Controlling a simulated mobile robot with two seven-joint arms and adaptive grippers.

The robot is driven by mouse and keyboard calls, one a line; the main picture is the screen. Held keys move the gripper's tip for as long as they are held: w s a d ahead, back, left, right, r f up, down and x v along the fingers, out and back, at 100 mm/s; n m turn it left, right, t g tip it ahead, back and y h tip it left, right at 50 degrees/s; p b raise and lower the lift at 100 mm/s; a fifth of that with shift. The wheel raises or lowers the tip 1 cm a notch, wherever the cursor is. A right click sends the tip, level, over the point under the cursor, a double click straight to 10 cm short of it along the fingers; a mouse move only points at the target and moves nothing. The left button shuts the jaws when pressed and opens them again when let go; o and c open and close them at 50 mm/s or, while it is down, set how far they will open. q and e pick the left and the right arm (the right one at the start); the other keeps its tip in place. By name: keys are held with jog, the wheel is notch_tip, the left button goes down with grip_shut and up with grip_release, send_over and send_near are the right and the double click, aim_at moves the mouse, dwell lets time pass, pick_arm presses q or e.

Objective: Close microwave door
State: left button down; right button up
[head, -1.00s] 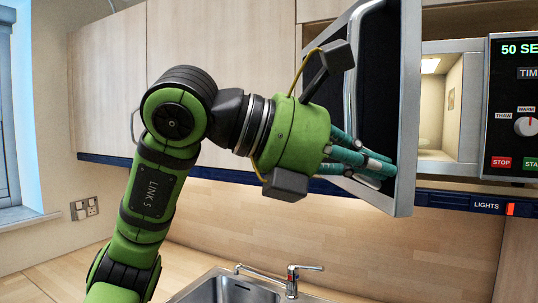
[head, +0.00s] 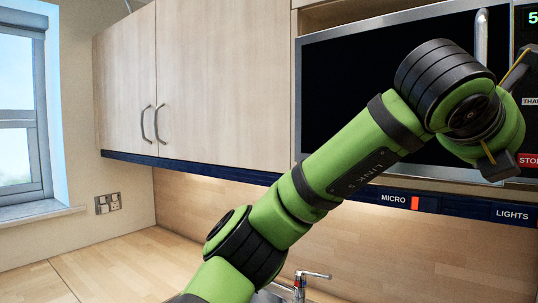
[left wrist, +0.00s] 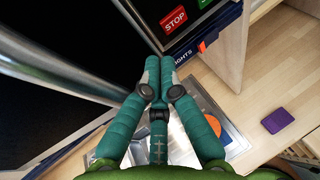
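The microwave door (head: 340,100) is a dark panel with a silver frame in the head view. It lies across the microwave front and looks flush or nearly so; my arm covers its lower right part. Its silver handle (head: 482,38) stands upright near the right edge. In the left wrist view the dark door (left wrist: 50,100) and handle (left wrist: 62,68) are on the left. My left gripper (left wrist: 158,80) has its teal fingers drawn together with nothing seen between them, beside the handle and below the control panel. Its fingers are hidden in the head view. My right gripper is not in view.
The control panel with a red STOP button (head: 529,160) is right of the door. Closed wooden cupboards (head: 200,80) are to the left. Below are the tap (head: 305,280) and worktop (head: 120,265). An orange round item (left wrist: 209,130) and a purple item (left wrist: 277,120) lie below.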

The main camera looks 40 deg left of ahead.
pick_arm(q)
jog(key=shift+w+r, duration=0.15)
jog(key=shift+w, duration=0.4)
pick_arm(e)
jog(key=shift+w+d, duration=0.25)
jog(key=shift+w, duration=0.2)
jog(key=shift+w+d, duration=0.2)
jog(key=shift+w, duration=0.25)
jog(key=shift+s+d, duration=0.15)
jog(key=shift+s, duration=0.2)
